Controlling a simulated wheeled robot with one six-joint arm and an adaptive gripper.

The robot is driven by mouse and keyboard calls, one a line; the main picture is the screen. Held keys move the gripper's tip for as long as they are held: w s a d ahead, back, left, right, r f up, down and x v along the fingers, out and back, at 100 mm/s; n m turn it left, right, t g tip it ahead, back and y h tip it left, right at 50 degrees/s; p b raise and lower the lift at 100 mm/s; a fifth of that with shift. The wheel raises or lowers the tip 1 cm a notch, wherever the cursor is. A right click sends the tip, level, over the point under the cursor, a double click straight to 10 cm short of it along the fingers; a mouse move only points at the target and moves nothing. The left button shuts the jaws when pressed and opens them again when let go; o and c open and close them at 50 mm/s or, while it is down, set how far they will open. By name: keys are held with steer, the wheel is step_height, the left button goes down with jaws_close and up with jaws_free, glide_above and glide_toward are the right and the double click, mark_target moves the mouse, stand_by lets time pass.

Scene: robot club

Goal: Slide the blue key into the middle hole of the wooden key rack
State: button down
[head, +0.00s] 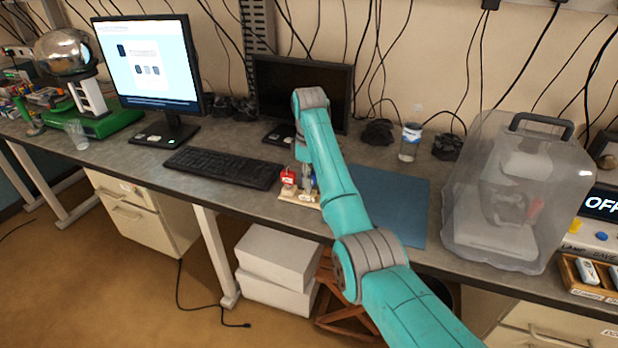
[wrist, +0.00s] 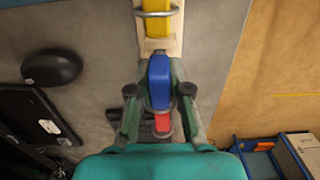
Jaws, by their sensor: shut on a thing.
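The blue key (wrist: 159,80) is between the two fingers of my gripper (wrist: 160,92) in the wrist view. My gripper is shut on it. The wooden key rack (wrist: 160,44) runs up and down the picture beneath it. A yellow key (wrist: 157,26) is at the rack's top end and a red key (wrist: 162,123) is below the blue one. In the head view the rack (head: 296,197) sits near the desk's front edge, with the red key (head: 287,177) at its left. My arm hides much of its right side. I cannot tell whether the blue key's shaft is in the hole.
A black keyboard (head: 224,167) lies left of the rack and a blue mat (head: 404,200) lies right of it. A monitor (head: 150,65) stands behind the keyboard. A clear plastic case (head: 470,215) stands at the right. A labelled jar (head: 410,142) is at the back.

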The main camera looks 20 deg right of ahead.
steer(key=shift+f, duration=0.45)
stand_by(0.3)
steer(key=c, duration=0.6)
jaws_free()
